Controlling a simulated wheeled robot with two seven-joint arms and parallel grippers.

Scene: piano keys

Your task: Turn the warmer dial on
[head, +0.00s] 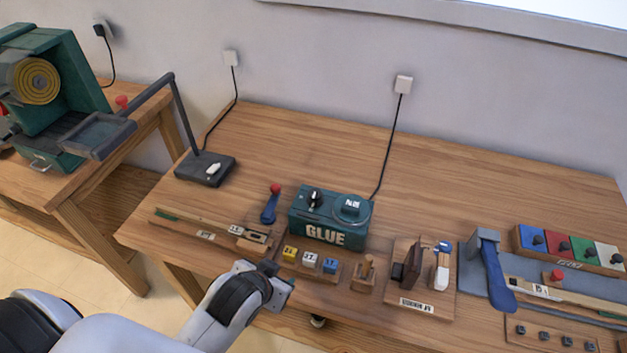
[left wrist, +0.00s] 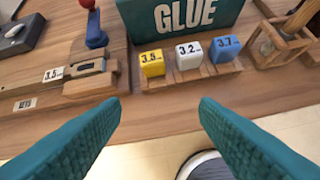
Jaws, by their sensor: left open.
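The glue warmer (head: 330,217) is a teal box marked GLUE on the middle of the workbench. Its front also shows in the left wrist view (left wrist: 185,16). A black dial (head: 314,198) with a light mark stands on the left of its top; its exact setting is too small to read. A round lid with a label (head: 350,207) is to its right. My left gripper (head: 275,277) is open and empty, in front of the warmer and apart from it. Its teal fingers (left wrist: 160,105) spread near the bench's front edge. My right gripper is out of view.
Yellow (head: 290,253), white (head: 309,260) and blue (head: 330,266) blocks sit on a rack between gripper and warmer. A red-knobbed lever (head: 270,204) stands left of the warmer. A lamp (head: 205,168) is further left. The bench behind the warmer is clear apart from a cable.

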